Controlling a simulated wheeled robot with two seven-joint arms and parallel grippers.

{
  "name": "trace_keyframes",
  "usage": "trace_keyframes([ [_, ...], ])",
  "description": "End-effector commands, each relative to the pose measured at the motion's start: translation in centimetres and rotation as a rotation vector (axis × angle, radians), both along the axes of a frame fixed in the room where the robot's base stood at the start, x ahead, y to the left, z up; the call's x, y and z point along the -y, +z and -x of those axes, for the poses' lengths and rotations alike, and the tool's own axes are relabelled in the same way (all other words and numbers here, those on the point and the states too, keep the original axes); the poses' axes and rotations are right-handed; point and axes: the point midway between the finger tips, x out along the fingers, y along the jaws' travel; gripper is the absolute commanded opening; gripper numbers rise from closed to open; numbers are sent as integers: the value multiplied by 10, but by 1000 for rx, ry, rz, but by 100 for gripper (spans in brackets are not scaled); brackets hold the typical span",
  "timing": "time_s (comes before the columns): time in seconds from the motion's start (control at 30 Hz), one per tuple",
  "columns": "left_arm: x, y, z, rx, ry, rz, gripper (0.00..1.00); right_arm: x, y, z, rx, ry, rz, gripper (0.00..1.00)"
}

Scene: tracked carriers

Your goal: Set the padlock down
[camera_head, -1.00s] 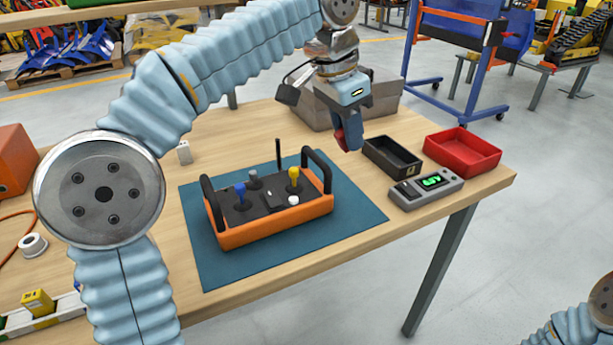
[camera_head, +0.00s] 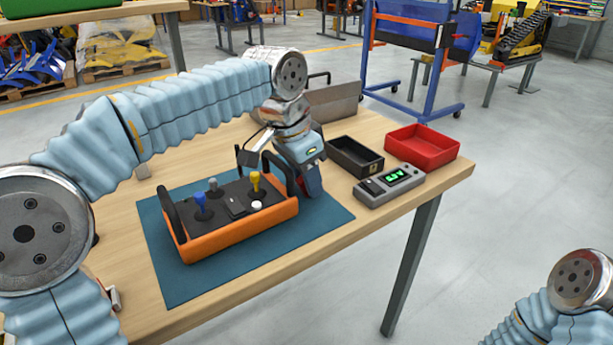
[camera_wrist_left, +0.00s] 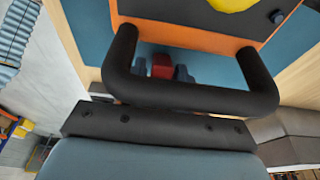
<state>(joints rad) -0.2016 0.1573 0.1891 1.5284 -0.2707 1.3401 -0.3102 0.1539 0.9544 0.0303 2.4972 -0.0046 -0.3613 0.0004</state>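The red padlock (camera_wrist_left: 162,66) shows in the left wrist view between the two blue-grey fingertips of my left gripper (camera_wrist_left: 161,71). The gripper is shut on it. A black handle of the orange remote-control box (camera_wrist_left: 190,38) crosses in front and hides part of the fingers and padlock. In the head view my left gripper (camera_head: 309,184) points down just right of the box (camera_head: 236,232), low over the right part of the blue mat (camera_head: 190,284). I cannot tell whether the padlock touches the mat. My right gripper is out of view.
A black tray (camera_head: 354,161), a red tray (camera_head: 421,152) and a grey meter with a green display (camera_head: 388,186) stand right of the gripper. A grey bin (camera_head: 335,103) is behind. The mat's front right part is bare.

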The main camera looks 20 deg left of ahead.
Motion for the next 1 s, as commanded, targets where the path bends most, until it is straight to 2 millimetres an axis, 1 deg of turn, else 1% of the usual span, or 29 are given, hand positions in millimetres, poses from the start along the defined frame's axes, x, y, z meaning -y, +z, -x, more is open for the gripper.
trace_keyframes([
  [0.03,0,0,0,0,0,0,42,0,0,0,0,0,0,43],
  [0.1,0,0,0,0,0,0,51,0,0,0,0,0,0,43],
  [0.37,0,1,0,0,0,0,51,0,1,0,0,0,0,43],
  [0.47,-1,8,0,2,0,1,51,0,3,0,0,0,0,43],
  [0.57,-4,25,3,4,1,1,51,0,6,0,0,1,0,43],
  [0.8,-13,80,15,4,0,2,51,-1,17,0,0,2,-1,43],
  [0.9,-16,96,19,3,0,1,51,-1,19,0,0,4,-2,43],
  [1.0,-19,108,21,2,0,1,51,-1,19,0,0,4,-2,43],
])
